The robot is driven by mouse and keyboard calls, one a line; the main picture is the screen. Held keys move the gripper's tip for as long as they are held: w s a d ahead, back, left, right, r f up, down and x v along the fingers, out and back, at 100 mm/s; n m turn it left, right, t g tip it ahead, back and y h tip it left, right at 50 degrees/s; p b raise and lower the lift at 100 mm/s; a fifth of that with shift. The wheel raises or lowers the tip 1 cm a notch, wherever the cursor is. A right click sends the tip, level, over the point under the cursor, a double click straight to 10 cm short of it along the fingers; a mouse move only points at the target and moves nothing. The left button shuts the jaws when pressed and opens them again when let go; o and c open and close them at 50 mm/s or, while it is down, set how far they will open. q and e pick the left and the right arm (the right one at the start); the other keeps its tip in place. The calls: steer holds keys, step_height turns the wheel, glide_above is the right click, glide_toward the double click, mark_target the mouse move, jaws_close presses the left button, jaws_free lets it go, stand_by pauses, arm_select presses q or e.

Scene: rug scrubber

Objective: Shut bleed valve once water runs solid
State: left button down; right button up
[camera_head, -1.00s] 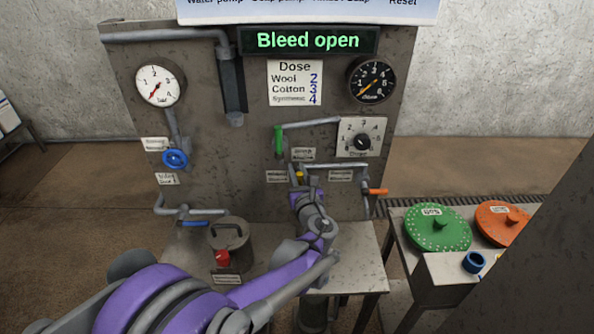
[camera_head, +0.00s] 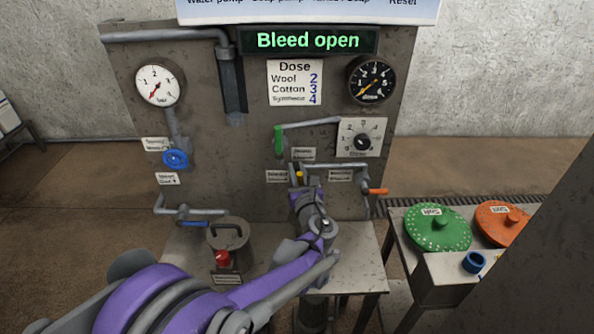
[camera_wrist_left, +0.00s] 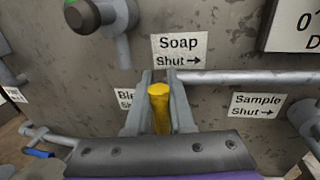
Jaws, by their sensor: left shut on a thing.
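The bleed valve's yellow handle (camera_wrist_left: 159,108) stands between the fingers of my left gripper (camera_wrist_left: 158,95), which is shut on it. In the head view the yellow handle (camera_head: 299,174) shows just above my left gripper (camera_head: 300,184) at the panel. The wrist view shows the handle pointing up, beside a partly covered label (camera_wrist_left: 127,97) starting "Bl" with "Sh" below. The display (camera_head: 308,41) reads "Bleed open". The valve body and any water outlet are hidden behind my gripper and arm. My right gripper is not in view.
A green handle (camera_head: 278,140) sits above on the soap pipe, and an orange handle (camera_head: 378,191) to the right by the sample label (camera_wrist_left: 258,105).

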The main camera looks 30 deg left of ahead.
arm_select(q)
steer(key=shift+d, duration=0.1)
steer(key=d+m+b, duration=0.1)
steer(key=m, duration=0.2)
steer(key=w+d+f+m+t+b, duration=0.1)
steer(key=m+b, duration=0.1)
steer(key=m, duration=0.1)
steer(key=w+d+m+b, duration=0.1)
steer(key=m, duration=0.2)
steer(key=shift+w+d+f+t, duration=0.15)
steer(key=shift+f+t, duration=0.1)
steer(key=shift+t, duration=0.15)
steer(key=m, duration=0.2)
steer(key=f+m+b, duration=0.1)
steer(key=m, duration=0.1)
steer(key=d+m+t+b, duration=0.1)
steer(key=shift+w+d+f+m, duration=0.1)
steer(key=shift+w+f+m, duration=0.2)
steer(key=shift+m, duration=0.1)
steer(key=shift+w+d+f+m+t+h+b, duration=0.1)
steer(key=shift+f+m+t+h+b, duration=0.2)
steer(key=shift+m, duration=0.6)
steer(key=shift+d+f+m+t+h+b, duration=0.15)
steer(key=shift+f+m+b, duration=0.25)
steer(key=shift+m, duration=0.5)
steer(key=shift+w+d+f+m+t+h+b, duration=0.15)
steer(key=shift+f+m+h+b, duration=0.15)
steer(key=shift+m, duration=0.6)
steer(key=shift+s+a, duration=0.1)
